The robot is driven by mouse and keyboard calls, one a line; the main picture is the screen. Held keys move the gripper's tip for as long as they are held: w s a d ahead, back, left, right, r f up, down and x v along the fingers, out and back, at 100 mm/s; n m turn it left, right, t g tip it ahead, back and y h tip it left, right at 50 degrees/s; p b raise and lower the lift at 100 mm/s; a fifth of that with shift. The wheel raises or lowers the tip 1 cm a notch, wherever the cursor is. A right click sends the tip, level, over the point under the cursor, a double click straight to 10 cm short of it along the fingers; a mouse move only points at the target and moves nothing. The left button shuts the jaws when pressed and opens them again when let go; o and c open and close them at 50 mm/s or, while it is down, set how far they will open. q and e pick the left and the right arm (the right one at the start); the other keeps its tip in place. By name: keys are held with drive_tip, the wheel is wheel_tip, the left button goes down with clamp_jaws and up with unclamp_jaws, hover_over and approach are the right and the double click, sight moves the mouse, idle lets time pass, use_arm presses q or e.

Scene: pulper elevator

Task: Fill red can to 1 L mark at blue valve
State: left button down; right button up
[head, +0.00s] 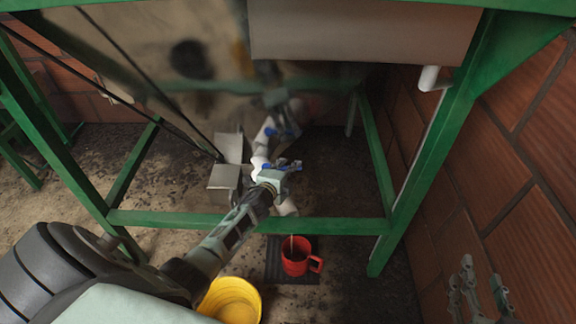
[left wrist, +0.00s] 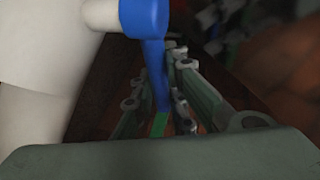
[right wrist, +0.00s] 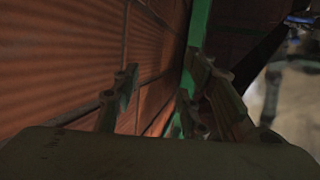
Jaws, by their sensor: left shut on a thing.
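A thin pale stream runs down from the outlet into the can. The can's fill level and its 1 L mark are too small to tell. The blue valve handle (head: 290,166) sits on the white pipe, and it also shows large in the left wrist view (left wrist: 150,60). My left gripper (head: 278,172) is shut on the blue valve handle. My right gripper (head: 482,290) is open and empty, at the lower right by the brick wall.
A yellow bucket (head: 232,299) stands on the floor left of the can, partly hidden by my left arm. A green crossbar (head: 340,226) runs just above the can. A brick wall (head: 510,170) closes the right side.

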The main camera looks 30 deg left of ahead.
use_arm(q)
drive_tip(key=shift+s+f, duration=0.15)
use_arm(e)
drive_tip(key=shift+s+d+f+g, duration=0.15)
drive_tip(key=shift+s+f+g, duration=0.1)
drive_tip(key=shift+f+g, duration=0.25)
use_arm(q)
drive_tip(key=c, duration=2)
unclamp_jaws()
drive_tip(key=v, duration=1.2)
drive_tip(key=shift+a, duration=0.15)
